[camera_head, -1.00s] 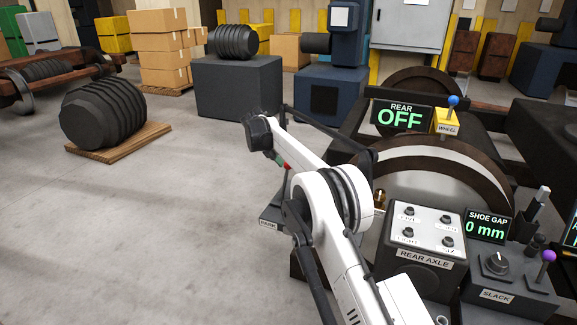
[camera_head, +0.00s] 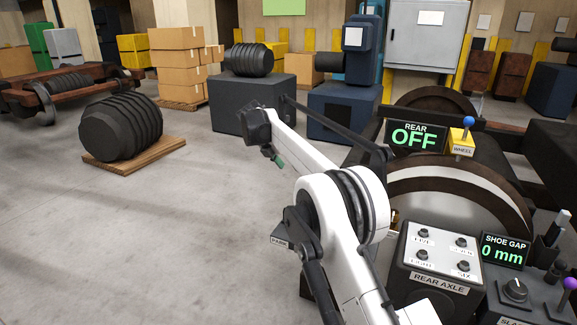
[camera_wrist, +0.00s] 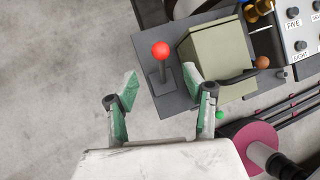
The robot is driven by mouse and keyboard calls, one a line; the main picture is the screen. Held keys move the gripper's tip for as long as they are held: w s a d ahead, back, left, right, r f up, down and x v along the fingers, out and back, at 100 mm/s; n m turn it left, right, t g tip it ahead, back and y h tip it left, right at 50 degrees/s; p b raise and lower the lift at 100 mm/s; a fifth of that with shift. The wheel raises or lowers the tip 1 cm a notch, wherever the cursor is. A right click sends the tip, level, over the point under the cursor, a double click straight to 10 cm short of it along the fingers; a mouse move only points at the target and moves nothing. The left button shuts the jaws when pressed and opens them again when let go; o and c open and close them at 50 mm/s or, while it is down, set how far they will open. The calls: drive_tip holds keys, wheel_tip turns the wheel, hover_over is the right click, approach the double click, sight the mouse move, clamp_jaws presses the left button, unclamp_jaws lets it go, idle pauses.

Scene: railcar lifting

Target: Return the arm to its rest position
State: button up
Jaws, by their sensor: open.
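My white arm (camera_head: 350,250) reaches from the bottom of the head view up and left. Its dark wrist end (camera_head: 256,126) is over the floor side of the machine, and a green fingertip shows below it. In the wrist view my gripper (camera_wrist: 160,82) has its two green-padded fingers spread apart, with nothing between them. A lever with a red knob (camera_wrist: 160,50) stands on a dark grey plate (camera_wrist: 152,22) beyond the fingertips, apart from them as far as I can tell.
An olive box (camera_wrist: 222,60) stands right of the red-knobbed lever. The REAR AXLE panel (camera_head: 440,262), the WHEEL lever (camera_head: 468,122) and the SHOE GAP display (camera_head: 503,251) are right of my arm. The rear display (camera_head: 414,137) reads OFF. Open floor (camera_head: 150,240) lies left.

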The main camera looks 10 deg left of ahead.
drive_tip(key=s+d+r+m+y, duration=0.1)
drive_tip(key=s+d+r+m, duration=0.6)
drive_tip(key=d+r, duration=0.6)
drive_tip(key=s+d+r+m+y, duration=0.1)
drive_tip(key=s+d+r+m, duration=0.25)
drive_tip(key=s+d, duration=0.3)
drive_tip(key=s+d+r+m+y, duration=0.1)
drive_tip(key=s+d+r+m, duration=0.1)
drive_tip(key=s+d+m, duration=0.45)
drive_tip(key=s+d+f+m+t, duration=0.1)
drive_tip(key=s+d+f+m, duration=0.2)
drive_tip(key=s, duration=0.8)
drive_tip(key=s+d+f+m+y, duration=0.1)
drive_tip(key=s+d+f+m, duration=0.2)
drive_tip(key=s, duration=0.9)
drive_tip(key=s+d+f+m+t, duration=0.1)
drive_tip(key=s+d+f+m, duration=0.3)
drive_tip(key=s, duration=0.7)
wheel_tip(320, 180, down, 3)
drive_tip(key=m, duration=0.4)
drive_tip(key=shift+s+t+y, duration=0.25)
drive_tip(key=shift+t+y, duration=0.05)
drive_tip(key=shift+r, duration=0.1)
drive_tip(key=shift+c, duration=0.2)
